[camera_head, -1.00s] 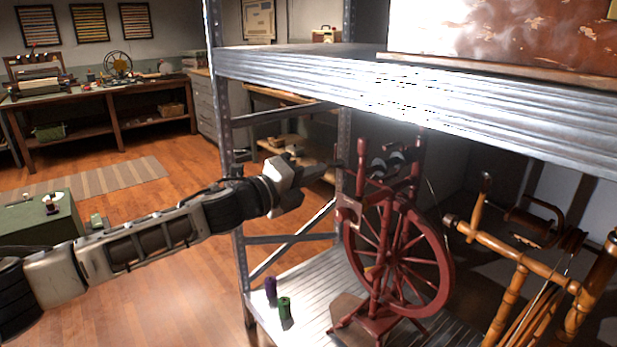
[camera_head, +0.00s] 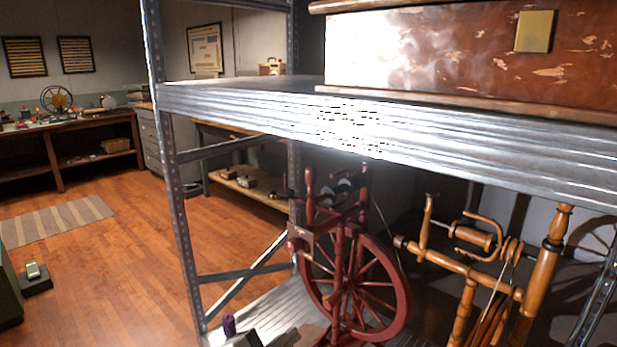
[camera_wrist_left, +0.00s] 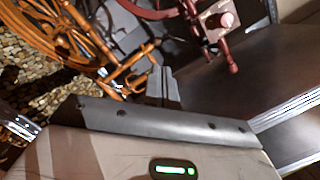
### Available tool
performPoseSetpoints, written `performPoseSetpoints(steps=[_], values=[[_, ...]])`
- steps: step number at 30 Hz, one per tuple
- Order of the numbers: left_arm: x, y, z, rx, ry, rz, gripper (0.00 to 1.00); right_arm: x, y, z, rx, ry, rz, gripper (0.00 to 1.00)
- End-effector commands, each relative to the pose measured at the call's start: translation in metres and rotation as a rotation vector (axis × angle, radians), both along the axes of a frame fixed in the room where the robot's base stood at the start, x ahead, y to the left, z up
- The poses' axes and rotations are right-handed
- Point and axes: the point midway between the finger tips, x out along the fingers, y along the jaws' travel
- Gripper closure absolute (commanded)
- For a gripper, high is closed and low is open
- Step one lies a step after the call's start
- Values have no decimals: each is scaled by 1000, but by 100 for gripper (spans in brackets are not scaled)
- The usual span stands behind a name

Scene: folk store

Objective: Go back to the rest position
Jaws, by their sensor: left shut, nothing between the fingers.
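A wooden spinning wheel (camera_wrist_left: 110,75) and part of a red one (camera_wrist_left: 225,45) lie beyond the fingers there. My right gripper is in neither view.
The metal shelf (camera_head: 240,105) has a red spinning wheel (camera_head: 350,285) and an orange-brown one (camera_head: 465,265) beneath its upper board. A worn red chest (camera_head: 460,50) sits on that board.

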Motion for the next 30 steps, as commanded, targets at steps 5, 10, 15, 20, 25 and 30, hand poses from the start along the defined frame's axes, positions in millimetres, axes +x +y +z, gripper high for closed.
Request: performPoseSetpoints(steps=[5, 10, 15, 20, 25, 30], values=[[-68, 26, -70, -272, 351, 201, 100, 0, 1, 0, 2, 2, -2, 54], [-135, 67, -123, -448, 617, 429, 100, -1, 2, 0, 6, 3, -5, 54], [-185, 97, -153, -531, 763, 593, 100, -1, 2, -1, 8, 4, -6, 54], [-201, 107, -160, -553, 804, 644, 100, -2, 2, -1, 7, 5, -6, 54], [-201, 107, -160, -551, 804, 643, 100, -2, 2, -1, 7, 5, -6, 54], [-201, 106, -160, -550, 804, 643, 100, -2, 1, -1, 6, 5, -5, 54]])
